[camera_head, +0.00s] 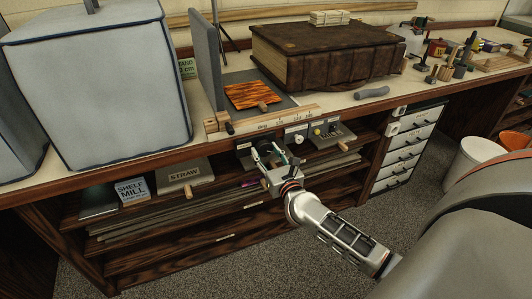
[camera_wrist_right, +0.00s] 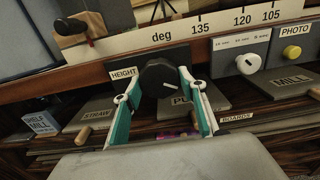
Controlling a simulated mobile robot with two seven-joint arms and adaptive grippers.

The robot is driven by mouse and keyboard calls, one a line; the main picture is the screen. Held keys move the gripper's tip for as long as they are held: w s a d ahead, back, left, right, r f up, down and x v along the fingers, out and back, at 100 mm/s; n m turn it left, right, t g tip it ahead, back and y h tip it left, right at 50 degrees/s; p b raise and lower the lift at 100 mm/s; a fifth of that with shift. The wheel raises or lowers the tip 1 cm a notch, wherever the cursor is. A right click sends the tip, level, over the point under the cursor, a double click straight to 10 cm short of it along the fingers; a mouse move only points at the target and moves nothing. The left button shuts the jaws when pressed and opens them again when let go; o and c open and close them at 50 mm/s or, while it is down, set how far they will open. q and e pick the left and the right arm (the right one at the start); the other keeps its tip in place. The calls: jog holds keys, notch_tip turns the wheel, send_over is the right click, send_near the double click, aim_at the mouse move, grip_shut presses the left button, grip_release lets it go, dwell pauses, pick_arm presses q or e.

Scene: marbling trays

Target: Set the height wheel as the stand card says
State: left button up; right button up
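The height wheel is a dark round knob (camera_wrist_right: 158,76) on the bench front, right of the HEIGHT label (camera_wrist_right: 123,73) in the right wrist view. A short white mark on its face points right and slightly down. My right gripper (camera_wrist_right: 160,72) has its fingers on both sides of the wheel, seemingly against its rim. In the head view my right gripper (camera_head: 268,150) covers most of the wheel. The green-edged stand card (camera_head: 188,67) stands at the back, partly hidden by a grey covered box; "5 cm" shows at its visible edge. My left gripper is not in view.
A degree scale (camera_head: 288,118) runs along the bench edge above the wheel. A white switch (camera_wrist_right: 248,63) and yellow PHOTO button (camera_wrist_right: 291,53) sit to the right. STRAW (camera_head: 183,176) and MILL (camera_head: 333,134) boards jut out below. The grey covered box (camera_head: 100,90) fills the left.

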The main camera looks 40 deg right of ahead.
jog(key=c, duration=0.3)
jog(key=shift+c, duration=0.2)
